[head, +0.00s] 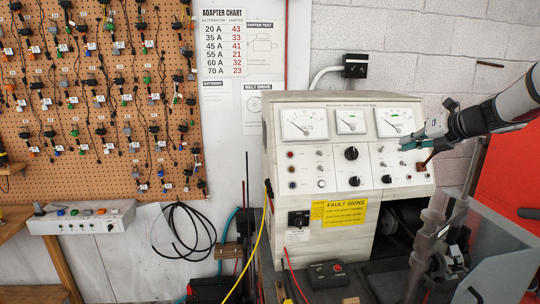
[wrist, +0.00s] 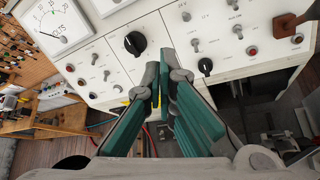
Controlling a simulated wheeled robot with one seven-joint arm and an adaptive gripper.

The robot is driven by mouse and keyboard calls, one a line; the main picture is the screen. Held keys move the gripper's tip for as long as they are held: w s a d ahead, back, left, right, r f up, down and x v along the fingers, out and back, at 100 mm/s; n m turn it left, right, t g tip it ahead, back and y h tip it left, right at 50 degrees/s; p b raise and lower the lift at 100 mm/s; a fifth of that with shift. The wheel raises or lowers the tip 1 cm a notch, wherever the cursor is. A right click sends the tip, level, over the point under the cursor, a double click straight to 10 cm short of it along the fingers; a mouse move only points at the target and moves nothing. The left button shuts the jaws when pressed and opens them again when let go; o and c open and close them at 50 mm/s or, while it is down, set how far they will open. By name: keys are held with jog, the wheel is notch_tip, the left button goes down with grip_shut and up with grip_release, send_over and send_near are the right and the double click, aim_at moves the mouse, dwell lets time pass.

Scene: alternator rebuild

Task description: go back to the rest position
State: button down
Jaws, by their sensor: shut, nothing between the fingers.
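My gripper (head: 418,143) is at the right end of the test bench (head: 352,220), in front of its panel of switches and knobs. In the wrist view my gripper (wrist: 160,82) has its teal fingers shut with nothing held between them. The fingertips appear close to the panel, between two black knobs in the picture; whether they touch it I cannot tell. My arm reaches in from the right edge of the head view.
The bench carries several dials and a yellow fault signs card (head: 345,212). A red-brown lever (head: 424,167) sticks out near my gripper. A metal stand (head: 432,255) rises below my arm. A pegboard with adapters (head: 100,100) hangs at left.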

jog(key=s+a+n+g, duration=0.5)
jog(key=s+a+n, duration=1.4)
jog(key=a, duration=0.4)
jog(key=s+a+f+n+h, duration=0.1)
jog(key=s+f+n, duration=0.2)
jog(key=s+n, duration=0.7)
jog(key=s+a+f+n+g+h, duration=0.1)
jog(key=s+f+n+h, duration=0.1)
jog(key=s+n, duration=0.8)
jog(key=shift+a+f, duration=0.3)
jog(key=shift+f, duration=0.5)
